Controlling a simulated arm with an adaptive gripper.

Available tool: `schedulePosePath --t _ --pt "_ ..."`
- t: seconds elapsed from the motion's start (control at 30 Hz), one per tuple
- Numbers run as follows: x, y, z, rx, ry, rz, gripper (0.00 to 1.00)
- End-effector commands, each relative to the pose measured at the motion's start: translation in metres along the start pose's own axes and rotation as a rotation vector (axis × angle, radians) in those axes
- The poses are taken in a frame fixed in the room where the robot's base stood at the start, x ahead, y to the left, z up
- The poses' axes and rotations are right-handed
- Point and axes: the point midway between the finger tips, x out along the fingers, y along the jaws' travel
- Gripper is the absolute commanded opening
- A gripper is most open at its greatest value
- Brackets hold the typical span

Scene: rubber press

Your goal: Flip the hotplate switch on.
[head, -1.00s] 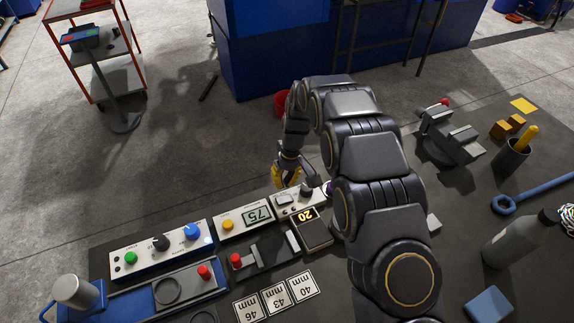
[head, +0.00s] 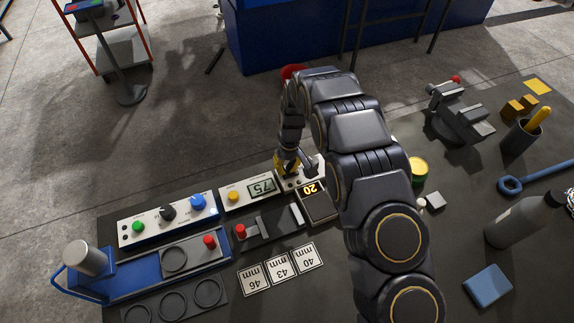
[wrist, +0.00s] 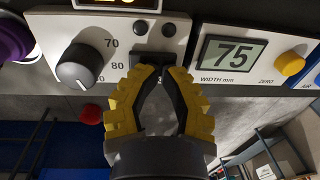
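The hotplate's pale control panel (wrist: 112,22) has a dark round knob (wrist: 84,66) with marks 70 and 80. Right of the knob in the wrist view is a dark rocker switch (wrist: 156,52). My gripper (wrist: 161,75) has yellow, ribbed fingers that curve in until their tips are together or nearly so, with nothing visibly held. The tips are directly in front of the switch's lower edge and partly cover it. I cannot tell whether they touch it. In the head view my gripper (head: 287,168) is over the panel, hiding the switch there.
A width gauge reading 75 (head: 262,187) stands beside the panel. A glowing 20 display (head: 311,190) is in front of it. A control box with green, black and blue knobs (head: 168,214) is further left. A yellow-topped can (head: 418,168) is right of my arm.

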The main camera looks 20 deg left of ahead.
Motion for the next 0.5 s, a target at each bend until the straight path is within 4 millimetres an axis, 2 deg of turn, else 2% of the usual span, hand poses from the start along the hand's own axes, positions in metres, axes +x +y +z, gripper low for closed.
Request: schedulePosePath --t 0.13,0.5 --pt "0.0060 -0.0024 0.0019 -0.002 -0.006 0.079 0.00" --pt "0.0065 0.0008 0.0022 0.000 -0.007 0.072 0.00"
